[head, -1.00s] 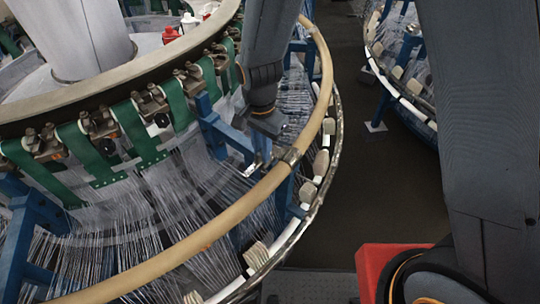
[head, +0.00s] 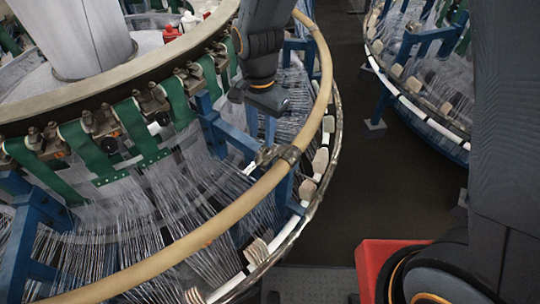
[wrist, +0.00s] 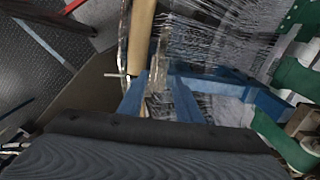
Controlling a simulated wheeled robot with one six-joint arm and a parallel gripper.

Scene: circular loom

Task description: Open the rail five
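The tan rail (head: 215,225) curves around the front of the loom at the left of the head view. A metal clamp (head: 277,156) sits on this rail at a joint. My gripper (head: 264,100), dark grey, hangs above and behind the clamp, apart from it in the picture. In the wrist view the rail (wrist: 142,38) runs down from the top to the metal clamp (wrist: 158,98), with blue parts on either side. A thin pale rod lies across there. My wrist's dark body covers the bottom of that view.
Blue frame beams (head: 220,132) and fine white threads (head: 130,240) lie inside the rail. Green straps (head: 90,150) hang from the upper ring. A second loom (head: 425,85) stands at the right. The dark floor (head: 370,195) between the looms is clear.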

